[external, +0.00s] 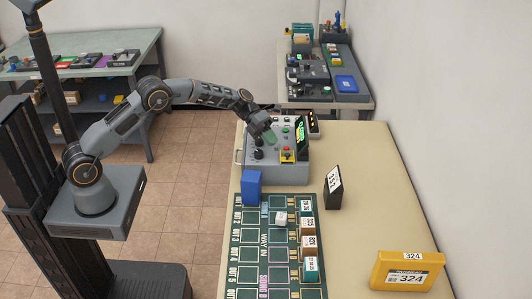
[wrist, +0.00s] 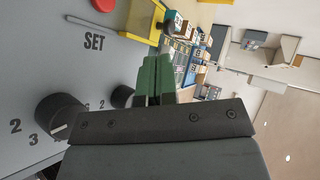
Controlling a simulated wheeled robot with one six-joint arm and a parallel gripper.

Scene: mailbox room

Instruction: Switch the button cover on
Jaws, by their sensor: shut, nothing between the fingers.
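A grey control box (external: 275,175) stands on the long table, with knobs, buttons and a lit green display (external: 301,138) on it. A yellow piece (external: 288,156), apparently the button cover, sits at the front right of its panel; it also shows at the top of the wrist view (wrist: 142,20). I cannot tell its exact position. My gripper (external: 271,139) is over the panel, up and left of the yellow piece and apart from it. In the wrist view its green fingers (wrist: 157,72) are together and empty. The panel behind them is partly hidden.
Black knobs (wrist: 60,115) and a red button (wrist: 103,4) are on the panel near my gripper. A blue block (external: 251,186), a green mat (external: 256,270) with small blocks, a dark upright sign (external: 333,187) and a yellow box (external: 407,271) share the table (external: 365,150).

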